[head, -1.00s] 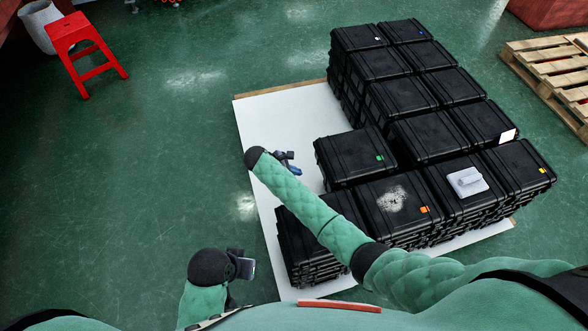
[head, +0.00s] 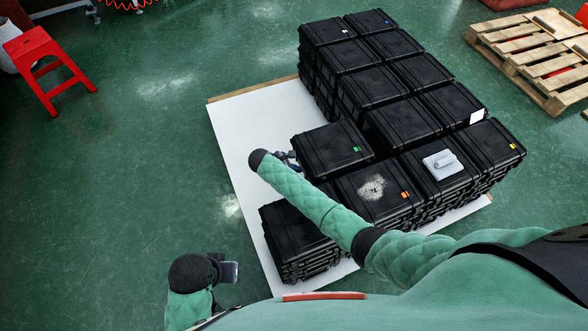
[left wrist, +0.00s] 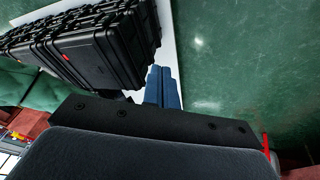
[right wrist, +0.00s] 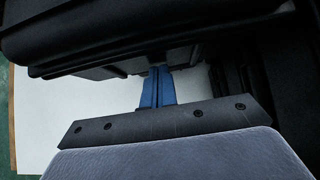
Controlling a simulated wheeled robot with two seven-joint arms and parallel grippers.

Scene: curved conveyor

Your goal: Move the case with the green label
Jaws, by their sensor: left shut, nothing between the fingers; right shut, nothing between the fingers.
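The black case with the green label (head: 325,155) sits on the left side of the stacked cases in the head view. Its small green label is on the lid near its right corner. My right gripper (head: 290,160) is close against the left side of that case, partly hidden by my forearm. In the right wrist view its blue fingers (right wrist: 158,87) are together and empty, with the tips just below the overhanging edge of a black case (right wrist: 130,35); contact cannot be told. My left gripper (head: 229,271) is low at the left, away from the cases. Its blue fingers (left wrist: 163,86) are together and empty.
Other black cases (head: 400,120) stand in stacks on a white-topped base (head: 235,130), bare on its left. One case carries a grey object (head: 443,164). A red stool (head: 42,65) stands far left, and a wooden pallet (head: 540,50) lies at the upper right.

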